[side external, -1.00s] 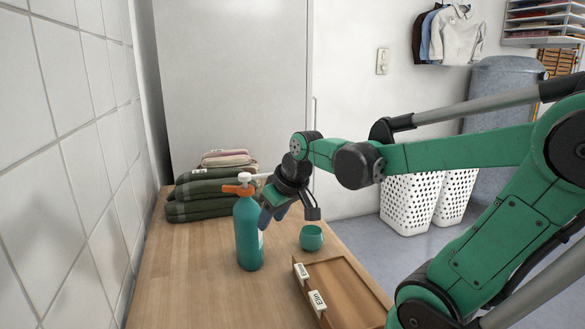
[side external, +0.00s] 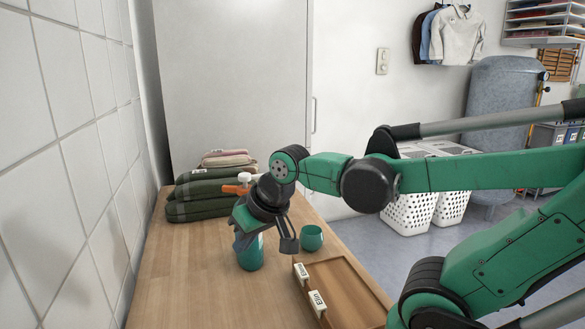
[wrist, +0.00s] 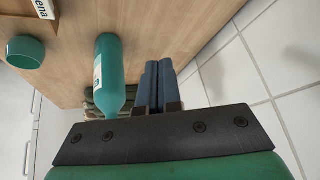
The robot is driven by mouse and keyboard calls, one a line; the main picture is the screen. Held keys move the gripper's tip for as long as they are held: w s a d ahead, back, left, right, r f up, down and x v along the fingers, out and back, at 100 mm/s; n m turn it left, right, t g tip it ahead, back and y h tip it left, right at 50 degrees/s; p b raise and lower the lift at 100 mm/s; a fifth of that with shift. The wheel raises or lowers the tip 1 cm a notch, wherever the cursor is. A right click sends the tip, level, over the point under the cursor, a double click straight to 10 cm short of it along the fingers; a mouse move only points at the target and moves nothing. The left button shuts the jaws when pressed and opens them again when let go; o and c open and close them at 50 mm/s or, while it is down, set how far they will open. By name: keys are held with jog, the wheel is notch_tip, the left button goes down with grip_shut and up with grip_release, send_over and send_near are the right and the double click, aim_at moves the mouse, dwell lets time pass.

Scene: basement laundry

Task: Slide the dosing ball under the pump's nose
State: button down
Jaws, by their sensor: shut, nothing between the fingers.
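The teal pump bottle (side external: 251,257) stands upright on the wooden top, with an orange nose (side external: 235,190) and white cap. My gripper (side external: 243,242) is in front of it in the side view and hides its upper body. In the wrist view the blue fingers (wrist: 157,68) are shut together and empty, right beside the bottle (wrist: 109,70); whether they touch it I cannot tell. The dosing ball, a small teal open cup (side external: 312,238), stands right of the bottle, apart from it and not under the nose. It also shows in the wrist view (wrist: 25,52).
A wooden tray (side external: 352,280) with name labels lies at the front right. Folded dark green towels (side external: 188,211) are stacked behind the bottle. A tiled wall (side external: 70,150) borders the left. The wooden top's left front (side external: 180,285) is clear.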

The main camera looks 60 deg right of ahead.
jog(key=w+d+r+m+g+h, duration=0.1)
jog(key=w+d+m+g, duration=0.1)
jog(key=d+m, duration=0.6)
jog(key=m+g, duration=0.3)
jog(key=m, duration=0.8)
send_over(311, 238)
jog(key=d, duration=0.3)
jog(key=f, duration=0.2)
jog(key=s+d+f+m+g+y, duration=0.1)
jog(key=s+d+f+m+y, duration=0.15)
jog(key=s+d+m, duration=0.3)
jog(key=shift+n+h, duration=0.25)
jog(key=shift+h, duration=0.1)
jog(key=f, duration=1)
jog(key=shift+w, duration=0.4)
jog(key=shift+w+a+r, duration=0.25)
jog(key=shift+w+a, duration=1.1)
